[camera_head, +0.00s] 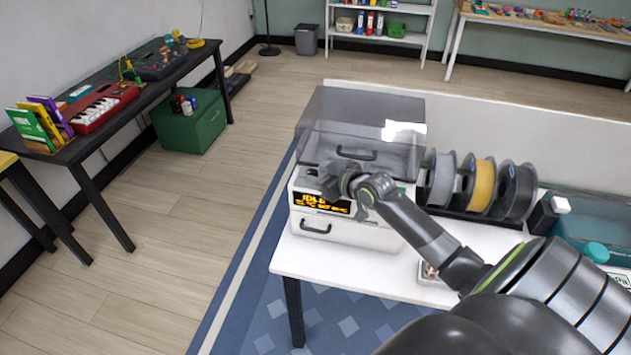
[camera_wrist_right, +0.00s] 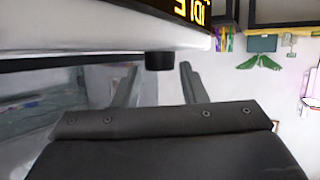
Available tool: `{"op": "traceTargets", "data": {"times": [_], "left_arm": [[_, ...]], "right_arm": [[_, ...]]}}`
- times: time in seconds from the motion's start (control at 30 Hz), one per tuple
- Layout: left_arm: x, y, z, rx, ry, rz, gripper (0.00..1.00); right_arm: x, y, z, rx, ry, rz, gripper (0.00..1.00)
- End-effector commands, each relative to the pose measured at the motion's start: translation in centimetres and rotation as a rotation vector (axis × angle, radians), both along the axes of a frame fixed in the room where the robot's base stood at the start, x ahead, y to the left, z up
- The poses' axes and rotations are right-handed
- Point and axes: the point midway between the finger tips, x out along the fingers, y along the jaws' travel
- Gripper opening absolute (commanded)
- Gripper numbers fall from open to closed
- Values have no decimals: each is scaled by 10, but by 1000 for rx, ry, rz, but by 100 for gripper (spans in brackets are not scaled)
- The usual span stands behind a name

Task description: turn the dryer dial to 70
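The dryer (camera_head: 355,232) is a white box with a smoky clear lid (camera_head: 345,115), standing on the white table. Its front display (camera_head: 318,203) glows orange and seems to read IDLE, with a smaller line partly covered. My right gripper (camera_head: 330,178) is at the dryer's front, above the display, and hides that part of the face. In the right wrist view, a dark round dial (camera_wrist_right: 159,61) juts from the white panel. The open fingers (camera_wrist_right: 160,76) stand either side of its line, with visible gaps; contact is not seen. The dial's setting cannot be read.
Filament spools (camera_head: 478,185) stand in a row right of the dryer. A teal bin (camera_head: 590,235) is at the table's right. A small metallic item (camera_head: 428,270) lies near my forearm. Open floor lies left of the table.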

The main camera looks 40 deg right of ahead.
Motion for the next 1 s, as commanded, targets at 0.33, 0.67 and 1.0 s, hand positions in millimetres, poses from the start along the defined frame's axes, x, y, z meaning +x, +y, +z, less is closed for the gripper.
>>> {"op": "traceTargets", "data": {"times": [0.33, 0.67, 1.0], "left_arm": [[0, 0, -14, 0, 0, 0, 0], [0, 0, -13, 0, 0, 0, 0], [0, 0, -9, 0, 0, 0, 0]], "right_arm": [[15, 2, -6, -1, 0, 0, 38], [15, 2, -6, -1, 0, 0, 24], [15, 2, -4, 0, -1, -9, 7]]}}
